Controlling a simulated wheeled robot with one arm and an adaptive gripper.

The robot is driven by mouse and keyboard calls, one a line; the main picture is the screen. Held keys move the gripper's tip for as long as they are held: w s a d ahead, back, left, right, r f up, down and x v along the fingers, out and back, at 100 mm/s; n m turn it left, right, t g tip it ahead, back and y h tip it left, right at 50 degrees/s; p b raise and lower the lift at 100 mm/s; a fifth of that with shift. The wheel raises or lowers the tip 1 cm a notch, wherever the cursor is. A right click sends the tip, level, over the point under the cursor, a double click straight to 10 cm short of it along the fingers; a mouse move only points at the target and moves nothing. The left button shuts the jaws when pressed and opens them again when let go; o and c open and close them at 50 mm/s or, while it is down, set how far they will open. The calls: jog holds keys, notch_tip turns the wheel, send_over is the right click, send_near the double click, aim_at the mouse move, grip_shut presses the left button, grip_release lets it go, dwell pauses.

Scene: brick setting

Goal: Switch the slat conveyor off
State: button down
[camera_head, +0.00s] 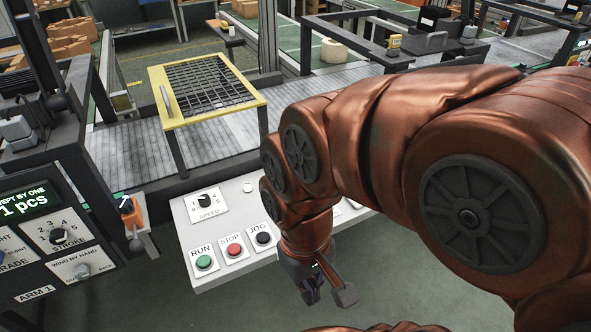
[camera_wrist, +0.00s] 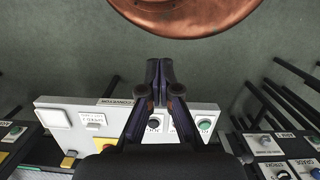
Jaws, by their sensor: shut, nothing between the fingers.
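The slat conveyor (camera_head: 131,155) has a grey slatted bed running across behind the white control panel (camera_head: 215,273). The panel carries a green RUN button (camera_head: 204,262), a red STOP button (camera_head: 234,250), a black JOG button (camera_head: 263,238) and a SPEED knob (camera_head: 205,200). My gripper (camera_head: 311,296) is pointing down, to the right of these buttons and in front of the panel edge. In the wrist view my gripper (camera_wrist: 158,68) has its fingers together and empty. There the green button (camera_wrist: 205,124) and black button (camera_wrist: 154,122) show, while the fingers hide the red one.
A yellow-framed mesh guard (camera_head: 205,88) stands over the conveyor. At left is another control box (camera_head: 60,240) with STROKE and WIND BY HAND knobs, and an orange switch box (camera_head: 131,211) beside it. My arm hides the panel's right part. The floor in front is clear.

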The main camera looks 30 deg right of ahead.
jog(key=w+f+m+y+b, duration=0.2)
jog(key=w+m+y+b, duration=0.25)
jog(key=w+m, duration=0.6)
jog(key=w+d+f+m+t+y+b, duration=0.25)
jog(key=w+d+m+t, duration=0.35)
jog(key=w, duration=0.6)
jog(key=w+d+f+m+t+b, duration=0.1)
jog(key=d+m, duration=0.2)
jog(key=d, duration=0.6)
jog(key=w+d+f+m+t+b, duration=0.2)
jog(key=d+m, duration=0.2)
jog(key=d, duration=0.5)
jog(key=w+d+f+m+t+b, duration=0.1)
jog(key=d+m, duration=0.3)
jog(key=d, duration=0.5)
jog(key=shift+w+f+m+t+y+b, duration=0.25)
jog(key=shift+w+f+t+y+b, duration=0.2)
jog(key=shift+w+f, duration=0.2)
jog(key=shift+a, duration=0.1)
